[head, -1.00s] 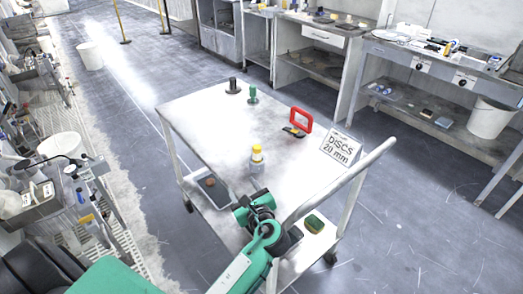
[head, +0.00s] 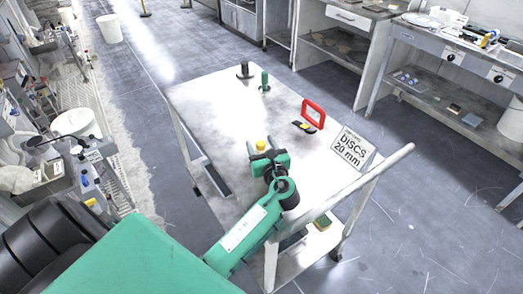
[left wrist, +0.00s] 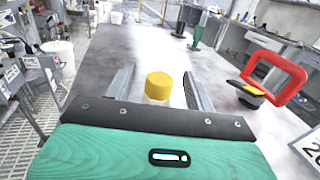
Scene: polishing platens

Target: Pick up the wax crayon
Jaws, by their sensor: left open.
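No thing in view clearly shows as a wax crayon. A pale bottle with a yellow top (left wrist: 159,84) stands upright on the cart, between the spread fingers of my left gripper (left wrist: 158,76). In the head view its yellow top (head: 261,145) shows just past the wrist, and my left gripper (head: 263,152) hides its body. The left gripper is open, with gaps on both sides of the top. A small black and yellow item (head: 304,127) lies beside a red frame (head: 314,112); it also shows in the left wrist view (left wrist: 246,91). My right gripper is out of view.
The grey cart top (head: 210,115) is mostly clear. A black post (head: 243,71) and a green post (head: 265,82) stand at its far end. A sign reading "DISCS 20 mm" (head: 352,149) stands at the right edge, near the cart's handle (head: 375,180). Benches line the back right.

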